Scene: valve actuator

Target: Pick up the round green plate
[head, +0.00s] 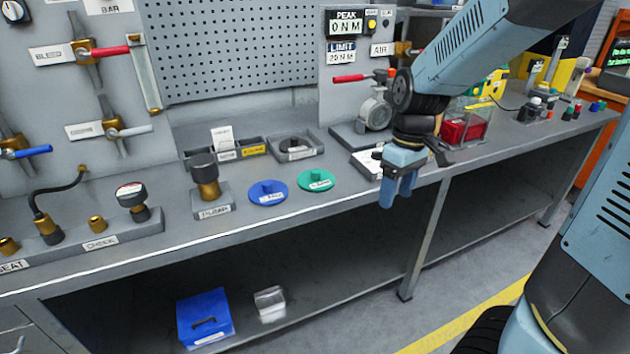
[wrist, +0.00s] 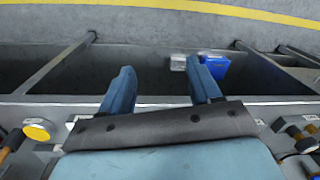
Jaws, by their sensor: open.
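The round green plate (head: 316,180) lies flat on the grey bench top, with a raised green knob and a white label. A similar round blue plate (head: 268,192) lies just left of it. My gripper (head: 398,192) points down at the bench's front edge, to the right of the green plate and apart from it. In the wrist view my gripper (wrist: 160,82) shows two blue fingers spread wide with nothing between them. I cannot make out the green plate in the wrist view.
The bench top (head: 350,207) carries a dark-capped brass fitting (head: 206,178) left of the plates, small trays (head: 297,148) behind them and a gauge stand (head: 374,112) behind my gripper. A blue box (head: 205,318) and a clear box (head: 270,303) sit on the lower shelf.

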